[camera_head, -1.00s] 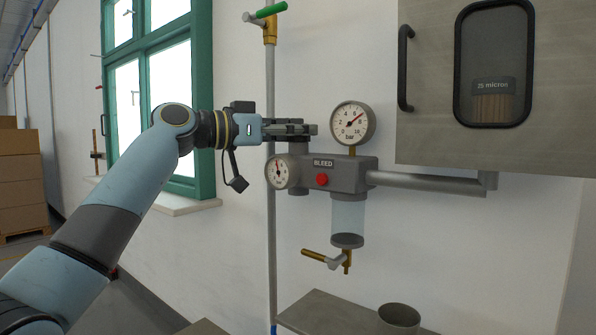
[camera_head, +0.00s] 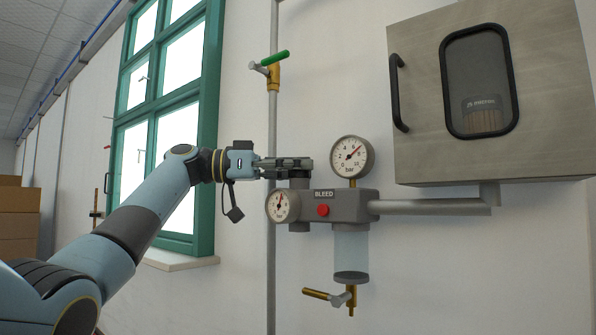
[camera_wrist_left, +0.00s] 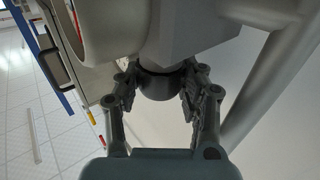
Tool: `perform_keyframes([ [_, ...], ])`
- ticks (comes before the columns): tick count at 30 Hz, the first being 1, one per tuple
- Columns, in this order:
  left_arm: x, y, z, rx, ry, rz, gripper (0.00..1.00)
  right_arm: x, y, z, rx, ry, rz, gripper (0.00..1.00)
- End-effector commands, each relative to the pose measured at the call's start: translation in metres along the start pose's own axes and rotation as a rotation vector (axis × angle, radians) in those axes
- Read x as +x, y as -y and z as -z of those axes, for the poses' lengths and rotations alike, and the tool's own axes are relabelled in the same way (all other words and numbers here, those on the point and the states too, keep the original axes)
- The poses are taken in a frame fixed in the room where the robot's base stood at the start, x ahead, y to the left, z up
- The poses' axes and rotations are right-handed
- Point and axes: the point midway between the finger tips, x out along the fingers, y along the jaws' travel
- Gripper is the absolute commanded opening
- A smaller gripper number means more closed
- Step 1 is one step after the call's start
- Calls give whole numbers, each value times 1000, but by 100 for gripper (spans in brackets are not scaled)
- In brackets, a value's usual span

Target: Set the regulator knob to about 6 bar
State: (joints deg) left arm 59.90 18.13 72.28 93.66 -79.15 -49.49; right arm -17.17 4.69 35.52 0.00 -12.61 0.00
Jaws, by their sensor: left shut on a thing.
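The regulator body (camera_head: 349,208) is a grey block with a "BLEED" label and a red button (camera_head: 323,210). Its dark knob (camera_head: 299,184) stands on top at the left end. My left gripper (camera_head: 304,164) reaches in from the left and is shut on the knob, hiding its top. In the left wrist view the round dark knob (camera_wrist_left: 159,86) sits between the two fingers. A small gauge (camera_head: 282,206) on the left front has its needle pointing roughly up; its figures are too small to read. A larger bar gauge (camera_head: 352,157) above has its needle at upper right. My right gripper is out of view.
A grey cabinet (camera_head: 420,150) with a window and black handle hangs at the right, above a grey pipe (camera_head: 430,208). A vertical pipe with a green-handled valve (camera_head: 274,60) runs just left of the regulator. A clear bowl (camera_head: 351,252) with a brass drain tap hangs below.

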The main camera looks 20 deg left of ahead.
Motion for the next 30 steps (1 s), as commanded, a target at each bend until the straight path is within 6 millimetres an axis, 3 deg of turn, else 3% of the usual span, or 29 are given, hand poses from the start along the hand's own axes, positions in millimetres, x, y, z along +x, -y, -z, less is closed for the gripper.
perform_keyframes([
  [6,0,0,-2,-2,3,0,7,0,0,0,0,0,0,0],
  [7,0,0,-2,-2,3,0,40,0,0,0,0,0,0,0],
  [13,0,0,-1,-2,1,1,65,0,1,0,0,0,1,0],
  [30,0,-1,1,1,0,24,65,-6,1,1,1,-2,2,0],
])
